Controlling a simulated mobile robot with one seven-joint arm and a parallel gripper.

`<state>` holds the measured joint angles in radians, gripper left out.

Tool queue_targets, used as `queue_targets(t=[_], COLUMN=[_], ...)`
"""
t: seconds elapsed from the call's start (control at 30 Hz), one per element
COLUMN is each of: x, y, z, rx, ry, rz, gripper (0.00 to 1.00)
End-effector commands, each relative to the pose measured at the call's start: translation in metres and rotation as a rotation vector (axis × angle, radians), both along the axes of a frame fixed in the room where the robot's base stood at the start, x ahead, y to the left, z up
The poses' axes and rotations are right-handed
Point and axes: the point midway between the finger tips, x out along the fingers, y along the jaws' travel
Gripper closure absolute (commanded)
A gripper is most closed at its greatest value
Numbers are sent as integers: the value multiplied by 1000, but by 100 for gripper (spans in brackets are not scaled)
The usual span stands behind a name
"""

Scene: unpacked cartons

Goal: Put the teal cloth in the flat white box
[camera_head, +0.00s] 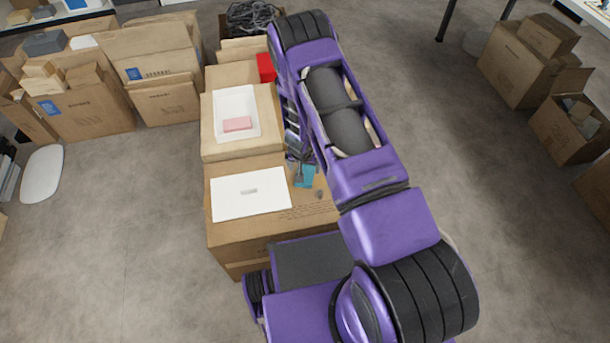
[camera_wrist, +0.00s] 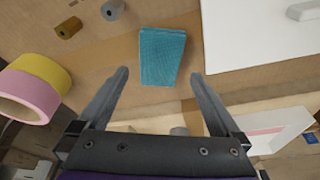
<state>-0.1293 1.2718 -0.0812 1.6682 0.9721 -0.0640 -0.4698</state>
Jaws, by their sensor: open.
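The teal cloth (camera_wrist: 162,55), a small folded rectangle, lies flat on the brown carton top. It also shows in the head view (camera_head: 309,177), partly hidden by my gripper. My gripper (camera_wrist: 160,74) is open and empty, its fingers spread on either side of the cloth's near end; I cannot tell their height above it. A flat white box (camera_head: 232,202) with a small grey handle-like piece on its closed top lies left of the cloth. A white open tray-like box (camera_head: 225,103) holding a pink block (camera_head: 237,124) stands on the carton behind.
In the wrist view, a yellow roll (camera_wrist: 42,72) and a pink roll (camera_wrist: 30,95) stand at the left. A red box (camera_head: 266,68) stands behind; open cartons (camera_head: 85,111) fill the left.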

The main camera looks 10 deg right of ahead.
Motion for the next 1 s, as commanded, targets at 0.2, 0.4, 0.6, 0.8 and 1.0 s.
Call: queue_targets(t=[0.2,0.4,0.6,0.8,1.0], x=[9,14,14,14,14], y=[-3,-5,-5,-5,-5], z=[-31,-48,-49,-48,-48], rx=[-1,0,0,-1,-1], ry=[2,2,1,1,1], rz=[2,1,0,0,0], gripper=[0,0,0,31,67])
